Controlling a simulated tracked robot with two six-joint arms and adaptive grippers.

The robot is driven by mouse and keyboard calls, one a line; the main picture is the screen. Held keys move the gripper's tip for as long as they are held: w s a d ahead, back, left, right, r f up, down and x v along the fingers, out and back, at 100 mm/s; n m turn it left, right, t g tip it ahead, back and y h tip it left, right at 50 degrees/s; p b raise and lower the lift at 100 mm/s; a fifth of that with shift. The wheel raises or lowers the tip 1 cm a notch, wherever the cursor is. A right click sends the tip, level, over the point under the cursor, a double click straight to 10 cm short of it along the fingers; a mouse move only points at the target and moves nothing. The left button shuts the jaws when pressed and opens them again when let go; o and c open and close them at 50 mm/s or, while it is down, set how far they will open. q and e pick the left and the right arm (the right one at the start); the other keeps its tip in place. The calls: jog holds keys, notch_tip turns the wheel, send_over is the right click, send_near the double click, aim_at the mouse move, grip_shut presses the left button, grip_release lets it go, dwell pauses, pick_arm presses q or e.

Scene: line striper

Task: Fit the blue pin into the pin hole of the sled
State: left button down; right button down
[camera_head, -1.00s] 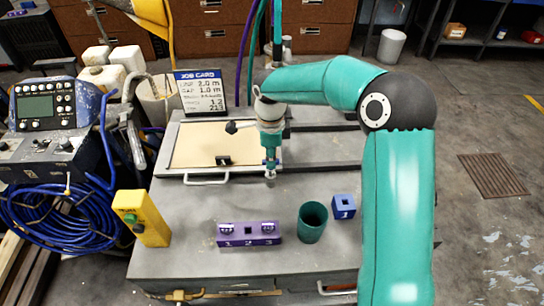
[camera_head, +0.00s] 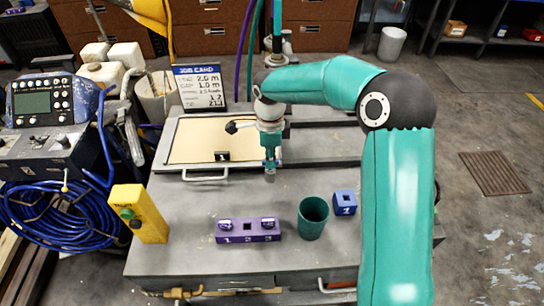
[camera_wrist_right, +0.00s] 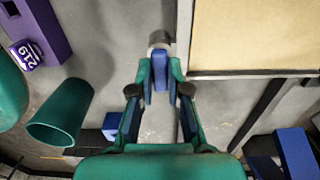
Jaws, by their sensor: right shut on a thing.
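My right gripper (camera_head: 270,160) points down over the bench, at the right front corner of the framed tan panel. It also shows in the right wrist view (camera_wrist_right: 160,82), shut on the blue pin (camera_wrist_right: 160,70). A grey round end (camera_wrist_right: 159,39) shows just beyond the pin, between the fingertips. The pin looks clear of the bench top, but its exact height is hard to tell. A small black block (camera_head: 222,156) sits at the panel's front edge, with a black-knobbed lever (camera_head: 232,127) behind it. I cannot make out the sled's pin hole. My left gripper is not in view.
On the bench stand a purple block (camera_head: 248,239) with numbered slots, a green cup (camera_head: 312,219), a blue cube (camera_head: 345,203) and a yellow box with a green button (camera_head: 139,213). A job card (camera_head: 200,89) stands behind the panel.

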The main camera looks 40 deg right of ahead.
jog(key=shift+f, duration=0.2)
dwell(0.3)
jog(key=c, duration=0.7)
grip_release()
jog(key=shift+w+r+p, duration=0.1)
jog(key=shift+r+p, duration=2.15)
jog(key=shift+r, duration=1.3)
